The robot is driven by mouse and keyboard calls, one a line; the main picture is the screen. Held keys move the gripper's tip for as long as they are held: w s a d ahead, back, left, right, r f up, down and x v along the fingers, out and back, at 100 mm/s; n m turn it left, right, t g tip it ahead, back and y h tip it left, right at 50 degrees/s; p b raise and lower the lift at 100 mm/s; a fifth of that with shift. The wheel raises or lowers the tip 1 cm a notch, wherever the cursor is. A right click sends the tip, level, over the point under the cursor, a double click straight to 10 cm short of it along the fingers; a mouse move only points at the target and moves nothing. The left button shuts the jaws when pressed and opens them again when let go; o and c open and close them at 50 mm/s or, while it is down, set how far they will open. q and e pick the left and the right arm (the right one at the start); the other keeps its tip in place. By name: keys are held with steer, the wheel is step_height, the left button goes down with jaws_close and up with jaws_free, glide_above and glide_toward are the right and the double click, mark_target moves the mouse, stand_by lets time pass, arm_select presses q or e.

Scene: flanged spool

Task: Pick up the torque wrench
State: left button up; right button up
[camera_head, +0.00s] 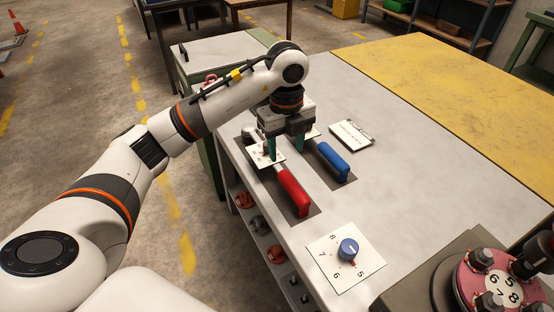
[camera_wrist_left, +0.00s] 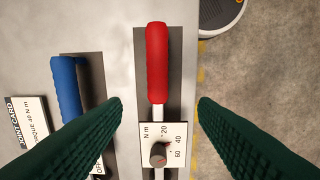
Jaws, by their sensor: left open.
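Two torque wrenches lie on dark mats on the grey bench top. One has a red handle (camera_head: 292,192) and one a blue handle (camera_head: 333,161). In the left wrist view the red handle (camera_wrist_left: 157,62) joins a silver shaft and a white scale plate (camera_wrist_left: 178,135) marked N m, 20, 40, 60, with a small knob. The blue handle (camera_wrist_left: 66,85) is to its left, its lower part hidden by a finger. My left gripper (camera_head: 285,150) is open, its green fingers pointing down over the red wrench's scale end. In the wrist view the fingers straddle its shaft, apparently empty. My right gripper is not in view.
A white joint card (camera_head: 351,135) lies beyond the blue wrench. Nearer is a numbered plate (camera_head: 330,271) with a blue knob (camera_head: 348,249). A pink flanged spool (camera_head: 482,272) with bolts stands at lower right. The bench's middle and yellow top (camera_head: 450,90) are clear.

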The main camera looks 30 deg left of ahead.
mark_target(287, 176)
arm_select(q)
steer(key=f, duration=0.6)
steer(key=shift+a, duration=0.2)
steer(key=f, duration=0.3)
steer(key=f+p, duration=0.1)
steer(key=shift+w+d+f, duration=0.2)
steer(key=shift+d+f, duration=0.15)
steer(key=shift+d, duration=0.05)
steer(key=shift+f, duration=0.55)
steer(key=c, duration=1.2)
steer(key=shift+w+r, duration=0.1)
steer(key=shift+w, duration=0.05)
jaws_close()
